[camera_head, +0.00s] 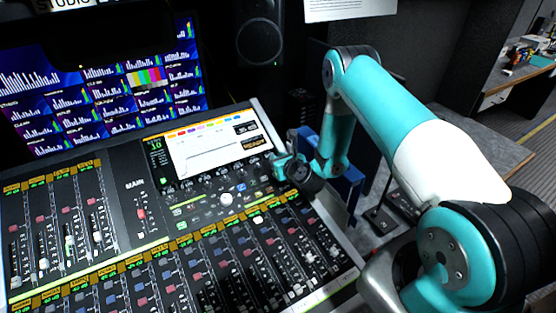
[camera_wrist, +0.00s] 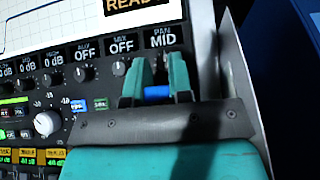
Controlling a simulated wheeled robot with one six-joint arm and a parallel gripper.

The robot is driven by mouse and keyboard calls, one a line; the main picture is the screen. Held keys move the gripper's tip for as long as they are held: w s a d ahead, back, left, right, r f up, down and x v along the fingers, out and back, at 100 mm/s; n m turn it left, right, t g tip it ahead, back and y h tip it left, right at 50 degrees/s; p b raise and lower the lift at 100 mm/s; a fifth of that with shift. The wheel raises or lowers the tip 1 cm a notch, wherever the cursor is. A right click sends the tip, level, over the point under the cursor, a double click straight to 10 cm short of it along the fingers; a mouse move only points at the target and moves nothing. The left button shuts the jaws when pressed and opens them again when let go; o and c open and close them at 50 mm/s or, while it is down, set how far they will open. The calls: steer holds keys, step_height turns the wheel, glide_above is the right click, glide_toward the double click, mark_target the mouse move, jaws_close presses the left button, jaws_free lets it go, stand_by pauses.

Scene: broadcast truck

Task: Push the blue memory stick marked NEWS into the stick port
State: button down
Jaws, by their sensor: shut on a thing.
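The blue memory stick (camera_wrist: 157,93) shows in the wrist view as a small blue patch between the two teal fingers. My gripper (camera_wrist: 156,75) is shut on it, and its fingertips point at the console panel just under the PAN MID label. The NEWS marking cannot be read. In the head view my gripper (camera_head: 282,166) is at the right edge of the console, beside the lower right of its screen; the stick cannot be made out there. I cannot make out the stick port in either view, nor whether the stick touches the panel.
The mixing console (camera_head: 137,240) has knobs and faders left of and below my gripper. The console screen (camera_head: 215,143) is above left. The console's raised side edge (camera_wrist: 238,85) is close on the right. A blue box-like thing (camera_head: 350,185) stands beyond it.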

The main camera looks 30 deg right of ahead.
steer(key=shift+f+b, duration=0.9)
steer(key=shift+f, duration=0.3)
steer(key=c, duration=0.9)
jaws_free()
steer(key=shift+c, duration=0.2)
steer(key=shift+a, duration=0.1)
